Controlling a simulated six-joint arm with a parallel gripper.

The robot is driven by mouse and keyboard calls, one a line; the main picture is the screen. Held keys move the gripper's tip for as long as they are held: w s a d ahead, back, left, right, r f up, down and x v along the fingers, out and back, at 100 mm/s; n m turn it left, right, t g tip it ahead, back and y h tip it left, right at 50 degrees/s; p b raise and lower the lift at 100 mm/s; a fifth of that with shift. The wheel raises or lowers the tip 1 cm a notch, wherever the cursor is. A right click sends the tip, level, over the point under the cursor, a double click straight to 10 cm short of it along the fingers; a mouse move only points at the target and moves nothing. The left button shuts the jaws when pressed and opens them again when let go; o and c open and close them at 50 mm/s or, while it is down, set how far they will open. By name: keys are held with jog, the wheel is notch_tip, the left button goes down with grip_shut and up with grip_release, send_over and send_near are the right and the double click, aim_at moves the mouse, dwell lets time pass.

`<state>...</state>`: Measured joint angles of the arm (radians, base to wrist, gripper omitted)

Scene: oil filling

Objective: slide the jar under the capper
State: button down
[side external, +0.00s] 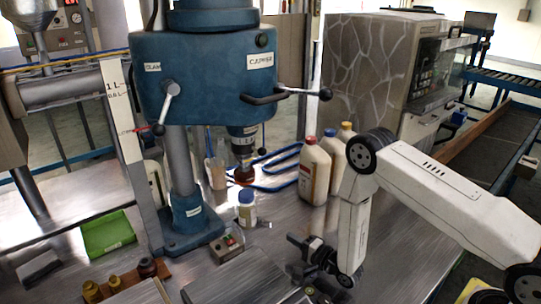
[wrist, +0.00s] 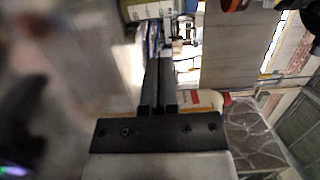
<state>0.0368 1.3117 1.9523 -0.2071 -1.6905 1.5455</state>
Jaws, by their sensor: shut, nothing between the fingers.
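A small pale jar (side external: 247,214) with a bluish top stands upright on the metal table in the side view. It is in front of the blue capper (side external: 205,75) and to the right of its column foot, not directly below the capping head (side external: 243,145). My gripper (side external: 291,240) is low over the table, to the right of the jar and apart from it. In the wrist view my gripper (wrist: 160,65) shows its two dark fingers together with nothing between them. A yellowish item at the top of the wrist view cannot be told for sure.
Cream bottles (side external: 314,170) stand behind my gripper. A small button box (side external: 227,247) lies in front of the jar. A blue hose (side external: 280,162) curls behind. A green tray (side external: 108,233) is at left. The table between jar and gripper looks clear.

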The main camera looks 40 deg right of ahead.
aim_at(253, 215)
jog(key=shift+w+a, duration=0.4)
jog(key=shift+w, duration=1.8)
jog(key=shift+w+a, duration=0.35)
jog(key=shift+w, duration=1.9)
jog(key=shift+w+a, duration=0.4)
jog(key=shift+w, duration=1.8)
jog(key=shift+w+a, duration=0.1)
jog(key=shift+w, duration=0.6)
jog(key=shift+f, duration=0.1)
jog(key=shift+s+f, duration=0.1)
jog(key=shift+s, duration=0.1)
jog(key=shift+s+d+r, duration=0.1)
jog(key=shift+s+r, duration=0.1)
jog(key=shift+s, duration=0.25)
jog(key=shift+s+d+r, duration=0.1)
jog(key=shift+s+r, duration=0.1)
jog(key=shift+s, duration=0.25)
jog(key=s, duration=0.3)
jog(key=s+d, duration=0.1)
jog(key=s, duration=0.3)
jog(key=s+d, duration=0.1)
jog(key=s, duration=0.3)
jog(key=shift+s+r, duration=0.15)
jog(key=shift+r, duration=0.25)
